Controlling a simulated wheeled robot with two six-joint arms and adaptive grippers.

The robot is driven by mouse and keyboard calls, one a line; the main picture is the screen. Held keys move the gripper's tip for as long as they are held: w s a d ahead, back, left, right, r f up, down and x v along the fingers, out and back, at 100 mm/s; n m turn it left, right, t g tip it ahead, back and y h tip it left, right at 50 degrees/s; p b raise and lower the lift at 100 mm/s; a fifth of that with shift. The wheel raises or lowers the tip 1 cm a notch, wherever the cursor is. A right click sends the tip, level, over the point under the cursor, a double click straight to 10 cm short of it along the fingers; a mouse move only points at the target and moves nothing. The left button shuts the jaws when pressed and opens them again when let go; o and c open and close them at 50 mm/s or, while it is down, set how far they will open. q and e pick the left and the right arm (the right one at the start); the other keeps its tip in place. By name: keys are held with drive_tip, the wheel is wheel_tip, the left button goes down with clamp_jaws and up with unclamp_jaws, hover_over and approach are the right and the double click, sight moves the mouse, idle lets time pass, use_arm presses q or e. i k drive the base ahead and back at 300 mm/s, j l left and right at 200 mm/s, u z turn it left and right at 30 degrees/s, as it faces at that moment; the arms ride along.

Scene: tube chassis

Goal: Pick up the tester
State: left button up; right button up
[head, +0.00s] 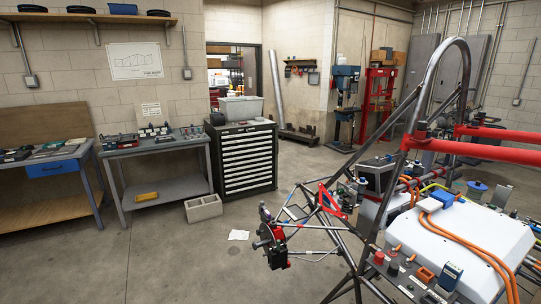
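A small dark blue handheld device with a lighter face, which looks like the tester (449,275), stands at the lower right on a grey panel (407,284) of the tube chassis. It is beside the white battery-like box (470,238). Its face is too small to read. Neither of my grippers shows in the head view, so I cannot see where they are relative to the tester.
The tube chassis (431,90) fills the right side, with a tall hoop and red bars (495,152). Orange cables (475,252) run over the white box. A drawer cabinet (246,158) and workbenches (160,145) stand behind. The floor at lower left is mostly clear.

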sight(451, 275)
drive_tip(key=l+z, duration=0.2)
drive_tip(key=z, duration=0.15)
drive_tip(key=k+l+z, duration=0.1)
drive_tip(key=l+z, duration=0.15)
drive_tip(key=z, duration=0.15)
drive_tip(key=l+z, duration=0.35)
drive_tip(key=j, duration=0.1)
